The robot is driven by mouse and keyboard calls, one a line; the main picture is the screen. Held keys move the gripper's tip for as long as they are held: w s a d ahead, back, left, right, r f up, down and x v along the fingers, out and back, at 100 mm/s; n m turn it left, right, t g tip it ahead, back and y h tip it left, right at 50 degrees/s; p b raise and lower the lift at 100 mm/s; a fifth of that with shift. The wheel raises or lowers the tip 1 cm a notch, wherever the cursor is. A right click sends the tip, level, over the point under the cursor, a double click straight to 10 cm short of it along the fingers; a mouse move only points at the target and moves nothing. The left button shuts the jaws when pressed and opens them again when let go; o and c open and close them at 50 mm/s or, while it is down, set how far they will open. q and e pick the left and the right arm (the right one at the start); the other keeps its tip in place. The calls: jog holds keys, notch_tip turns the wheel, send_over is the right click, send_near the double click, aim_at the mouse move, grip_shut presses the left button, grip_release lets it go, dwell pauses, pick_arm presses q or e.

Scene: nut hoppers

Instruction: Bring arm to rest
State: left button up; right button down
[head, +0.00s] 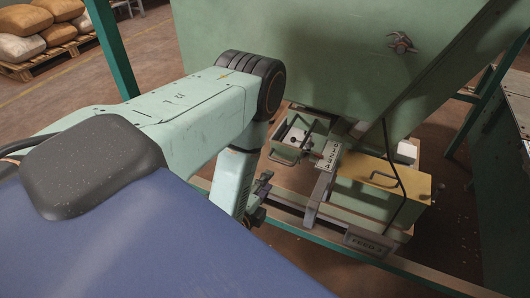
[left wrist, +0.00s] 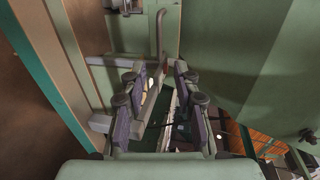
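My left arm (head: 190,105) reaches in from the left and bends down at a dark ribbed joint. My left gripper (head: 260,200) hangs below it beside the feeder frame under the green hopper (head: 290,50), partly hidden by the arm. In the left wrist view my left gripper (left wrist: 156,80) has its two dark fingers apart, with nothing clearly held. A grey upright handle (left wrist: 160,35) and a tray-like frame show beyond the fingertips; I cannot tell whether they touch. My right gripper is not in view.
A yellow-topped box (head: 385,180) with a handle and a labelled plate (head: 370,242) sit right of the gripper. A small open tray (head: 300,135) is under the hopper. A green post (head: 112,50) and sacks on a pallet (head: 40,30) stand at the back left.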

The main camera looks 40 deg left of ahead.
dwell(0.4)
pick_arm(q)
jog(key=s+d+f+n+g+h, duration=0.2)
jog(key=s+d+f+n+g, duration=0.2)
jog(key=s+f+n+g, duration=0.55)
jog(key=s+d+r+n+g+h+p, duration=0.1)
jog(key=s+d+r+n+g+p, duration=0.1)
jog(key=s, duration=0.5)
jog(key=s+d+r+n+g+p, duration=0.3)
jog(key=s+r+n, duration=0.1)
jog(key=s+r, duration=0.2)
jog(key=shift+s+g+h, duration=0.35)
jog(key=shift+s+h, duration=0.05)
jog(key=shift+s, duration=0.05)
dwell(0.6)
